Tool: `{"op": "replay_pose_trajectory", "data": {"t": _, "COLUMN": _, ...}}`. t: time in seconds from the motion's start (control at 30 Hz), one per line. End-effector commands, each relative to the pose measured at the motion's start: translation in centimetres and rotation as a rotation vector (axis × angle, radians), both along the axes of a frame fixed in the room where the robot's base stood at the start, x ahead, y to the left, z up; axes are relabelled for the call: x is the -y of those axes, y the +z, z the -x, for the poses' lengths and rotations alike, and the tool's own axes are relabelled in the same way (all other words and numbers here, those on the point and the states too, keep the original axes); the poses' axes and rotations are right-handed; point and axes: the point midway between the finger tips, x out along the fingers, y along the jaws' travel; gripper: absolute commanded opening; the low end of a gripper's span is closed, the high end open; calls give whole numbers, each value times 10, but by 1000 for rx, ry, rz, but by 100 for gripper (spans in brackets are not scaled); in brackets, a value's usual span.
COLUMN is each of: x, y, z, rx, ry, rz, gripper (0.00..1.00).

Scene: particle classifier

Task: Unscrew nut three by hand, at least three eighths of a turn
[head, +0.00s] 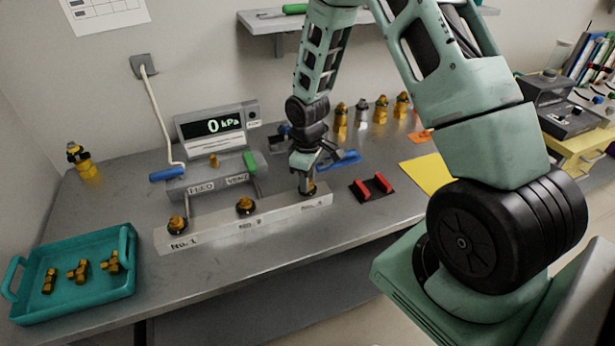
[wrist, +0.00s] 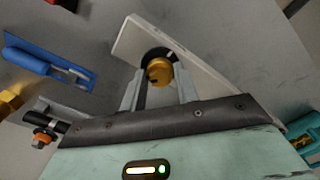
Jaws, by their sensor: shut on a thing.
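Nut three is the brass nut at the No. 3 end of the grey manifold bar (head: 215,228). In the head view my gripper (head: 307,186) points down over it and mostly hides it. In the wrist view the brass nut (wrist: 159,71) sits between my two fingers (wrist: 160,88), with a dark ring behind it on the pale bar (wrist: 128,45). The fingers are shut on the nut. Nut one (head: 177,224) and nut two (head: 245,205) stand on the same bar to the left, apart from my gripper.
A gauge box (head: 218,126) reads 0 kPa behind the bar. A teal tray (head: 130,262) with brass fittings sits at the left. A black holder with red strips (head: 372,187) and a blue tool (head: 340,159) lie near my gripper. Several brass fittings stand at the back.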

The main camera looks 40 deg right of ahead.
Motion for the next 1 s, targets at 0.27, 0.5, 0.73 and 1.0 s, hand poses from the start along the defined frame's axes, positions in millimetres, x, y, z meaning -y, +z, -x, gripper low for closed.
{"op": "replay_pose_trajectory", "data": {"t": 0.27, "x": 0, "y": -2, "z": 3, "rx": -7, "ry": 220, "rz": -2, "gripper": 8}}
{"op": "replay_pose_trajectory", "data": {"t": 0.5, "x": -1, "y": -2, "z": 3, "rx": -7, "ry": 347, "rz": -2, "gripper": 8}}
{"op": "replay_pose_trajectory", "data": {"t": 0.73, "x": 0, "y": -2, "z": 3, "rx": -7, "ry": 403, "rz": -2, "gripper": 8}}
{"op": "replay_pose_trajectory", "data": {"t": 1.0, "x": 0, "y": -3, "z": 3, "rx": -7, "ry": 416, "rz": -2, "gripper": 8}}
